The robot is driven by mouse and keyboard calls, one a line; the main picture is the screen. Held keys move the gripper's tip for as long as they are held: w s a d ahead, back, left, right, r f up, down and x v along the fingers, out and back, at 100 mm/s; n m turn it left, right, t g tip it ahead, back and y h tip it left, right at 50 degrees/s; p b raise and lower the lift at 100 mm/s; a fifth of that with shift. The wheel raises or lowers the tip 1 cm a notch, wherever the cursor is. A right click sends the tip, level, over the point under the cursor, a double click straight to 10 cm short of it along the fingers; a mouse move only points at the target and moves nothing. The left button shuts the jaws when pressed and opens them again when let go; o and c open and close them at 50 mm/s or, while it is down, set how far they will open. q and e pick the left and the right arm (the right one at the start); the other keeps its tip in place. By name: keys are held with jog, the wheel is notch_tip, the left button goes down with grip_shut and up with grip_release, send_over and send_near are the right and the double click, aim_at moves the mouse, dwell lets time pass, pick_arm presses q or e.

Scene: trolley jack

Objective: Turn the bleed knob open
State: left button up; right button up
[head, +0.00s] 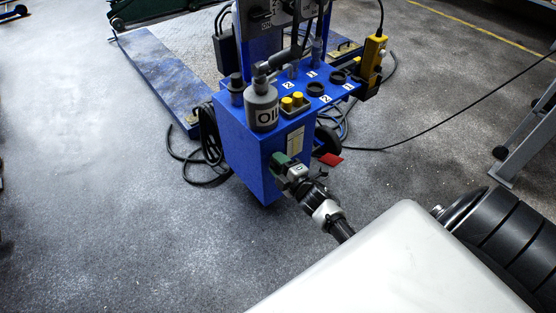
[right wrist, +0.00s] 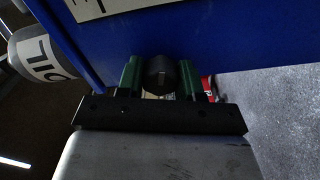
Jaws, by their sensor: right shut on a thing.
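The blue trolley jack unit (head: 240,150) stands in the middle of the head view. My right gripper (head: 279,160) is at its near side face, low down, with green fingers against or very close to the blue panel. In the right wrist view a dark rounded knob (right wrist: 160,75), which I take for the bleed knob, sits between the two green fingers. The fingers are shut on it, one on each side. In the head view the gripper hides the knob. How far it is turned cannot be told. My left gripper is not in view.
A grey oil bottle (head: 261,108) and yellow buttons (head: 292,102) are on the unit's top. A red lever or pedal (head: 331,159) sticks out just right of my right gripper. Black cables (head: 212,145) hang at the left. The floor in front is clear.

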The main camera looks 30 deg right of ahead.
jog(key=m+p, duration=0.1)
jog(key=m, duration=0.2)
jog(key=shift+r, duration=0.1)
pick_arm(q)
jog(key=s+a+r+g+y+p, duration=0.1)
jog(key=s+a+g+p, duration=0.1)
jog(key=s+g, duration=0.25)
pick_arm(e)
jog(key=m, duration=0.4)
jog(key=m+p, duration=0.1)
jog(key=m, duration=0.3)
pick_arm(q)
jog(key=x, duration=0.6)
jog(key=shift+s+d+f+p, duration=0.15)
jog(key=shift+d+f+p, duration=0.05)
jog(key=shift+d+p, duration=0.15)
pick_arm(e)
jog(key=shift+m, duration=1.9)
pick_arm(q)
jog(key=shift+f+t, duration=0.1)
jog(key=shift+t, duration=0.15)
pick_arm(e)
jog(key=shift+f, duration=0.2)
jog(key=o, duration=0.9)
